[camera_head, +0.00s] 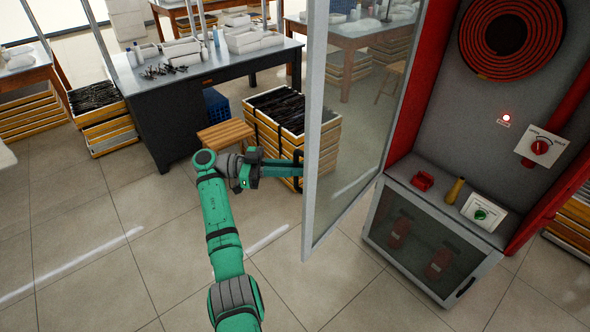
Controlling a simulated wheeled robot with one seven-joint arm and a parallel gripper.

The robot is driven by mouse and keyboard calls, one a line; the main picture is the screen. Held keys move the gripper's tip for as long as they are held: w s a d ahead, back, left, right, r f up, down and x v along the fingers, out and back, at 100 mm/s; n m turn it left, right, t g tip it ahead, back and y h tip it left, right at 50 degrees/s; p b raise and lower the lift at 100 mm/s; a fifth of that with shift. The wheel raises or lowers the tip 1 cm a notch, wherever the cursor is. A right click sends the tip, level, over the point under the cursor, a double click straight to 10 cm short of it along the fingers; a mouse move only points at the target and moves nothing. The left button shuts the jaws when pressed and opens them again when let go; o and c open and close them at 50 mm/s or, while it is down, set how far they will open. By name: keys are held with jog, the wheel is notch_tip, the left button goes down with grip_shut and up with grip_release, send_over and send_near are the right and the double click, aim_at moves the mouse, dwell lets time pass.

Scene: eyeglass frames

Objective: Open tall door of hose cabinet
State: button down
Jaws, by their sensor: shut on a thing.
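The hose cabinet (404,110) stands at the right with its red frame and grey inside in view. Its tall door (312,90), a glass pane in a light metal frame, stands swung wide open toward the left. My gripper (297,171) reaches from the left to the door's outer edge and is shut on it. A coiled red hose (511,38) hangs inside the open cabinet.
A smaller lower door (412,240) of the cabinet is closed. A crate of dark frames (290,110), a wooden stool (226,134) and a dark workbench (165,120) stand behind my arm. The tiled floor (90,240) at the left is clear.

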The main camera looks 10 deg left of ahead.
jog(key=shift+w+d, duration=0.1)
jog(key=shift+d, duration=0.05)
jog(key=c, duration=1.9)
grip_release()
jog(key=a, duration=0.3)
jog(key=s+a, duration=0.1)
jog(key=a, duration=0.6)
jog(key=shift+s+a, duration=0.25)
jog(key=shift+a, duration=0.15)
